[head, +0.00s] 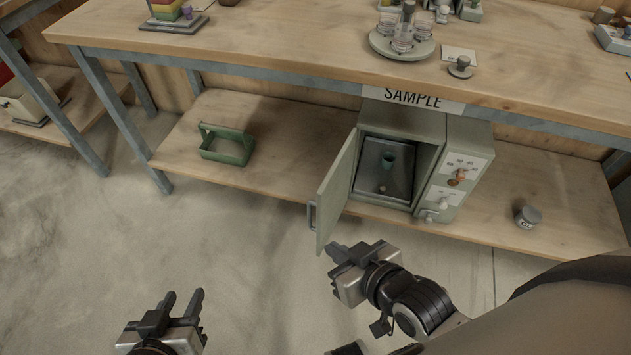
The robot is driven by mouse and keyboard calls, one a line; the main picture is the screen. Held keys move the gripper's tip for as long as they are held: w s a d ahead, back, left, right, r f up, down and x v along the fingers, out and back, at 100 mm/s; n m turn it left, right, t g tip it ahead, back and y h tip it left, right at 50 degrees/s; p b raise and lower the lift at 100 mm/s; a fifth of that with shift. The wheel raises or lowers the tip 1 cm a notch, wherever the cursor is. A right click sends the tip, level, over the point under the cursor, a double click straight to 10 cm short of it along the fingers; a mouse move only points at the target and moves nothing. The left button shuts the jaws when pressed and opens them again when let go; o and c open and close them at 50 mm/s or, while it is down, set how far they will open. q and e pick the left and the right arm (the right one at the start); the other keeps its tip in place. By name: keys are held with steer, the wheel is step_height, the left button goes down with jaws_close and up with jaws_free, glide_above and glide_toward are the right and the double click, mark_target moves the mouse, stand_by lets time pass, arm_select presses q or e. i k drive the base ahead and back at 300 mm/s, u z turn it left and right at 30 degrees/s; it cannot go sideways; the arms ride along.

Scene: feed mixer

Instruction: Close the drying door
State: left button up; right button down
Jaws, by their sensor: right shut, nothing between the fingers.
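The grey-green drying oven (460,145) stands on the lower shelf under the "SAMPLE" sign. Its drying door (336,195) is swung open toward me on the left side of the opening, with a bar handle (311,215) on its outer face. My left gripper (182,300) is open and empty, low over the floor at the left, away from the door.
The workbench top (270,40) overhangs the oven. On the lower shelf (270,175), a green open caddy (227,145) stands left and a small labelled jar (528,217) right. A bench leg (125,120) stands at the left. The floor before the shelf is clear.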

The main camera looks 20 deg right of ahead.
mark_target(333, 196)
steer(key=u, duration=0.95)
steer(key=i, duration=1.4)
steer(key=z, duration=3.2)
steer(key=k, duration=0.5)
steer(key=z, duration=1.05)
steer(key=i, duration=0.6)
steer(key=u, duration=1)
